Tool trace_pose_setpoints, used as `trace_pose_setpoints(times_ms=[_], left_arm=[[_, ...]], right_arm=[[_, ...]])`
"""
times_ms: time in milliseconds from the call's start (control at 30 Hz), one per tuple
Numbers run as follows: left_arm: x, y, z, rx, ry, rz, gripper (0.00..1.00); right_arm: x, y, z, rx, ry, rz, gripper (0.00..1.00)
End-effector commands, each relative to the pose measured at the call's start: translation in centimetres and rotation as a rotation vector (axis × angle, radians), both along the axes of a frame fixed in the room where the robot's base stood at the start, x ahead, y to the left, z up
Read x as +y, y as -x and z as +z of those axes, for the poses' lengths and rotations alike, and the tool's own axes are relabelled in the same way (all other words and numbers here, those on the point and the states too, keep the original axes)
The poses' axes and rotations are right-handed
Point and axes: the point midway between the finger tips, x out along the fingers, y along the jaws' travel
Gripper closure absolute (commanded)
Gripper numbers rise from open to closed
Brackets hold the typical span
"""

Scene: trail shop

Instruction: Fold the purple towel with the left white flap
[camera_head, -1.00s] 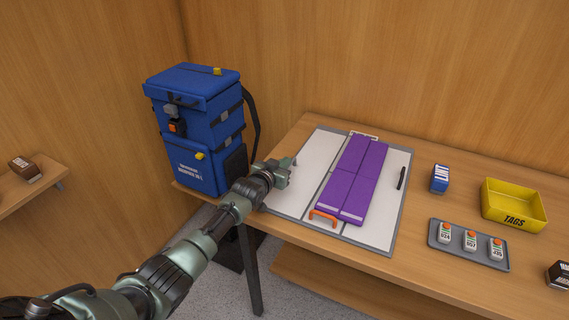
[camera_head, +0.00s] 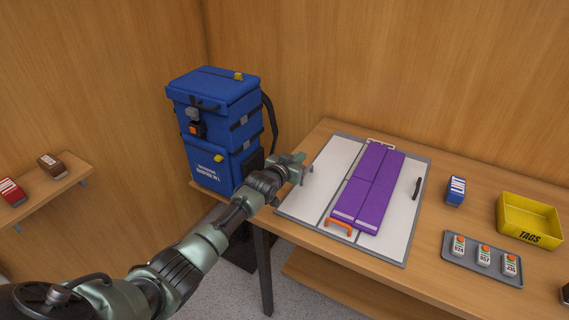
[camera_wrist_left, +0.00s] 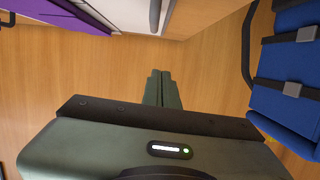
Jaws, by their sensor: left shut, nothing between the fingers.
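The purple towel (camera_head: 370,185) lies as a long narrow strip, with a lengthwise line down it, on a grey-edged folding board. The left white flap (camera_head: 322,172) lies flat beside the towel. An orange handle (camera_head: 338,224) is at the board's near edge, and a black handle (camera_head: 416,188) is on the right flap. My left gripper (camera_head: 307,168) is at the left flap's outer side, apart from the towel. In the left wrist view its fingers (camera_wrist_left: 158,88) are shut and empty. The towel also shows at that view's top left (camera_wrist_left: 65,15). My right gripper is not visible.
A blue backpack (camera_head: 218,135) stands left of my gripper, close to the table. On the table's right are a blue-and-white box (camera_head: 455,190), a grey tray (camera_head: 450,250) with small bottles, and a yellow bin (camera_head: 528,218). A shelf (camera_head: 55,190) is at far left.

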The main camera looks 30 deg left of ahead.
Motion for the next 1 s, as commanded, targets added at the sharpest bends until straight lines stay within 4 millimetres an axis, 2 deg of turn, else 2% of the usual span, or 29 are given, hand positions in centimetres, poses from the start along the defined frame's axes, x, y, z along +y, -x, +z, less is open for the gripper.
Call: trace_pose_setpoints(times_ms=[33, 400, 600, 800, 900, 967, 1000], left_arm=[[0.1, 1.3, -0.9, 0.012, 0.000, -0.001, 1.00], [0.7, 7.3, 0.8, 0.008, -0.004, 0.000, 1.00], [0.8, 8.8, 1.3, 0.009, -0.002, 0.001, 1.00], [0.8, 9.2, 1.4, 0.011, -0.002, 0.001, 1.00], [0.0, 10.0, 0.5, 0.037, -0.004, -0.008, 1.00], [-1.1, 11.4, -0.8, 0.081, -0.011, -0.019, 1.00], [-2.2, 12.7, -2.1, 0.124, -0.016, -0.029, 1.00]], right_arm=[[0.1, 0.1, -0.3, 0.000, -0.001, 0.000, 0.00], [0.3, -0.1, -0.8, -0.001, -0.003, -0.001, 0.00], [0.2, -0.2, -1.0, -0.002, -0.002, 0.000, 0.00], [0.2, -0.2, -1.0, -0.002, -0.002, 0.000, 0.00], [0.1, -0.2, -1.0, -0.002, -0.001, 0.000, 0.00], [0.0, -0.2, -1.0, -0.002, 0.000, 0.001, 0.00], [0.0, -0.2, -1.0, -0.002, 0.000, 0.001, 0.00]])
